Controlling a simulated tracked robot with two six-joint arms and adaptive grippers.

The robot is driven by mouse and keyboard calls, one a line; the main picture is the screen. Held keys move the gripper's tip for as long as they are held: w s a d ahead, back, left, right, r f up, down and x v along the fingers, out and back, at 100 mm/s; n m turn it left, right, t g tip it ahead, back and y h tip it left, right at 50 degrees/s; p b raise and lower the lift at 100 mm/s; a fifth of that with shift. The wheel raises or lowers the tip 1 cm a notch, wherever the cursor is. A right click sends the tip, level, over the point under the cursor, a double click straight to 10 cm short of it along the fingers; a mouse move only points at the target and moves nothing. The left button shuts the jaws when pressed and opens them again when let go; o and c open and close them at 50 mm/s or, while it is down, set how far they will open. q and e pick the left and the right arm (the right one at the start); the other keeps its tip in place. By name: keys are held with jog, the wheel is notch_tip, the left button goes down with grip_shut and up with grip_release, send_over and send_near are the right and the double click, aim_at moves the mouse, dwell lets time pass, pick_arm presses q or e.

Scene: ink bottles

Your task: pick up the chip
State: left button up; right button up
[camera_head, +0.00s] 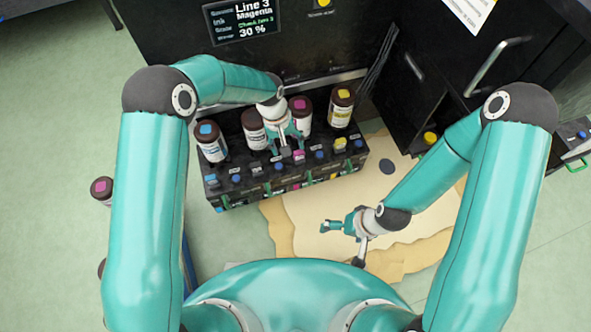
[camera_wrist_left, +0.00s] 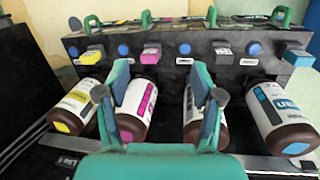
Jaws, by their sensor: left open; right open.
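The ink rack (camera_head: 226,200) is a black box with bottles standing along its back and small coloured chips along its front. In the left wrist view a magenta chip (camera_wrist_left: 151,52), a yellow chip (camera_wrist_left: 93,54), a grey chip (camera_wrist_left: 222,49) and a cyan chip (camera_wrist_left: 298,58) show in a row. My left gripper (camera_head: 285,137) is open over the rack's middle. In its wrist view the open fingers (camera_wrist_left: 161,80) are spread, with the magenta chip beyond them and nothing between them.
Bottles with cyan (camera_head: 210,142), magenta (camera_head: 299,113) and yellow (camera_head: 341,106) caps stand close around my left gripper. A dark machine with a screen (camera_head: 242,20) rises behind the rack.

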pick_arm(q)
jog(key=n+y+b, duration=0.1)
jog(key=y+b, duration=0.1)
jog(key=b, duration=0.4)
send_over(299, 153)
jog(key=s, duration=0.1)
jog(key=f+b, duration=0.1)
jog(key=f, duration=0.2)
jog(key=f+b, duration=0.1)
jog(key=f, duration=0.3)
jog(key=f+b, duration=0.2)
jog(key=f, duration=0.2)
jog(key=shift+w+a+f, duration=0.1)
jog(key=shift+w+a, duration=0.1)
jog(key=shift+w, duration=0.15)
jog(key=f+b, duration=0.1)
jog(key=f, duration=0.1)
jog(key=f+b, duration=0.1)
jog(key=f, duration=0.2)
jog(key=shift+w+d+f+b, duration=0.1)
jog(key=shift+w+d+b, duration=0.1)
jog(key=shift+b, duration=0.2)
pick_arm(e)
notch_tip(299, 153, down, 16)
jog(key=shift+r, duration=0.25)
pick_arm(q)
jog(key=shift+c, duration=0.4)
jog(key=c, duration=1)
